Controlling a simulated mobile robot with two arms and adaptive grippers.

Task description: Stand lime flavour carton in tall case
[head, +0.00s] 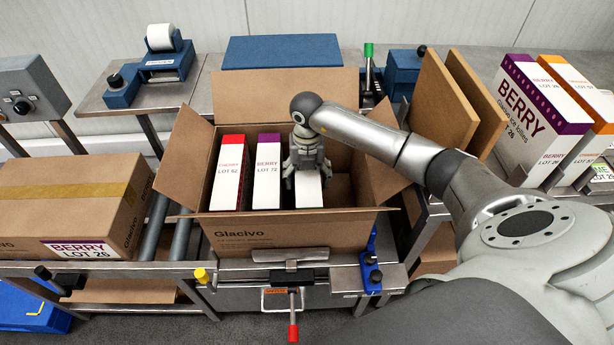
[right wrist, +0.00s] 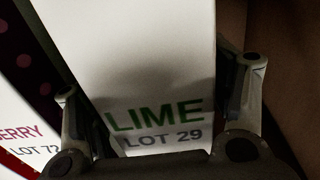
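The lime carton is white with green LIME and LOT 29 lettering, which reads clearly in the right wrist view (right wrist: 155,60). In the head view it (head: 309,194) is upright inside the open tall case (head: 290,226), to the right of a berry carton. My right gripper (head: 306,172) reaches down into the case with its fingers on both sides of the carton, and appears shut on it. It also shows at the bottom of the right wrist view (right wrist: 160,105). The gripper covers the carton's top, and the case front hides its base. My left gripper is not in view.
A red-topped carton (head: 230,175) and a purple-topped berry carton (head: 267,175) stand left in the case. Free room shows at the case's right. Open flaps surround it. A taped berry case (head: 65,200) sits left. Brown boards (head: 440,100) and more cartons (head: 530,105) stand right.

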